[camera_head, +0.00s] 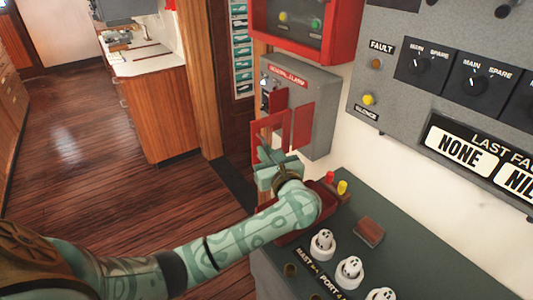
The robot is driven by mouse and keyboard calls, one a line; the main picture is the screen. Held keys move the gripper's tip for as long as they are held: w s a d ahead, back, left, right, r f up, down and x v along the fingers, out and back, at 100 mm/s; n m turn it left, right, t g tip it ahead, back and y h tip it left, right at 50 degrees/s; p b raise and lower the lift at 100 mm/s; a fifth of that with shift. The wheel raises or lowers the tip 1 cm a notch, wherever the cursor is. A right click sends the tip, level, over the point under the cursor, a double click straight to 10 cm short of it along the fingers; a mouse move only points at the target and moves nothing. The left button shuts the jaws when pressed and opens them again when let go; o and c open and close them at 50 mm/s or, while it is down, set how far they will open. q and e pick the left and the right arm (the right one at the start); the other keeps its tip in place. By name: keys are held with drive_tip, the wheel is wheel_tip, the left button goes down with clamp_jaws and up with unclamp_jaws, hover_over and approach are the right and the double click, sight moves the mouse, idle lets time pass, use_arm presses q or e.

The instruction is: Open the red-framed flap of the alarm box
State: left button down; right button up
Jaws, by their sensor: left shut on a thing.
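The grey alarm box (323,92) is fixed to the wall at the picture's centre, with a red "General Alarm" label on top. Its red-framed flap (302,126) stands out from the box front, at least partly open, and red and dark fittings show behind it. My left gripper (270,162) is at the lower edge of the flap and is shut on the flap's frame. Its fingers hide the exact contact. My right gripper is not in view.
A green-topped console (400,250) with white knobs, a red tray and a small brown block lies below right. A red-framed lamp box (343,30) is above, and a grey fault panel (400,95) is at right. Open wooden floor (90,150) lies left.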

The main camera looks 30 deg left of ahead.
use_arm(q)
drive_tip(key=d+b, duration=0.1)
drive_tip(key=d, duration=0.1)
drive_tip(key=d+n+g+b, duration=0.1)
drive_tip(key=shift+w+d+r+y+b, duration=0.1)
drive_tip(key=shift+d+y+b, duration=0.2)
drive_tip(key=shift+d+y, duration=0.1)
drive_tip(key=c, duration=1.6)
unclamp_jaws()
drive_tip(key=shift+o, duration=0.4)
drive_tip(key=shift+w, duration=0.2)
drive_tip(key=shift+s, duration=0.1)
